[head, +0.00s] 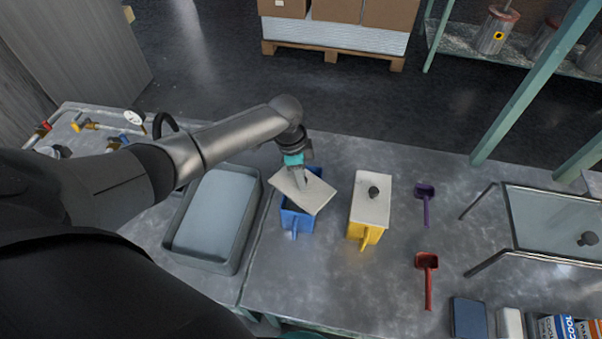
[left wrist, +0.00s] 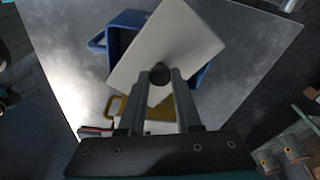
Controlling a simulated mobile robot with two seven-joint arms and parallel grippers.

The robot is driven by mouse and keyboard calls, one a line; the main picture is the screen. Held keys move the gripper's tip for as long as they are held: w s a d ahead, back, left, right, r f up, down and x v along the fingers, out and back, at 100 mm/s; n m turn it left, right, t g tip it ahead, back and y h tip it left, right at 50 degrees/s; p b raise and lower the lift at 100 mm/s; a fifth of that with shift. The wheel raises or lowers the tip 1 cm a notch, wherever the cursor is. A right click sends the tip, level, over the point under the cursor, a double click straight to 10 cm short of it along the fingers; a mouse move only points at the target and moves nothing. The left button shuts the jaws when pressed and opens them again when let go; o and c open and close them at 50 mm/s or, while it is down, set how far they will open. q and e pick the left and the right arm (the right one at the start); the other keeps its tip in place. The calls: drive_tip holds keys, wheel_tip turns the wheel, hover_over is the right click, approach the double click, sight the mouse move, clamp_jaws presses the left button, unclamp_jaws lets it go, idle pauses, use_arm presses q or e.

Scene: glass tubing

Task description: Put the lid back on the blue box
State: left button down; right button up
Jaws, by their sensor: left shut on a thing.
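The blue box (head: 297,223) stands on the metal table, its handle toward the front. A pale grey lid (head: 314,197) is above it, turned askew to the box's edges, so part of the box's opening shows. My left gripper (head: 303,184) is shut on the lid's dark knob. In the left wrist view the gripper (left wrist: 160,80) has the knob between its fingers, and the lid (left wrist: 165,42) covers part of the blue box (left wrist: 122,36). I cannot tell whether the lid touches the box. My right gripper is not in view.
A yellow box (head: 368,234) with its own lid (head: 371,198) stands close on the right. A grey tray (head: 243,237) is on the left. A purple scoop (head: 426,205), a red scoop (head: 428,275) and a glass-topped stand (head: 545,222) are farther right.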

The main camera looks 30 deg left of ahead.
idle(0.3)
use_arm(q)
drive_tip(key=shift+c, duration=0.2)
unclamp_jaws()
idle(0.4)
drive_tip(key=shift+r, duration=0.1)
wheel_tip(320, 180, up, 7)
drive_tip(key=p, duration=0.7)
drive_tip(key=shift+p, duration=0.3)
clamp_jaws()
idle(0.9)
idle(0.4)
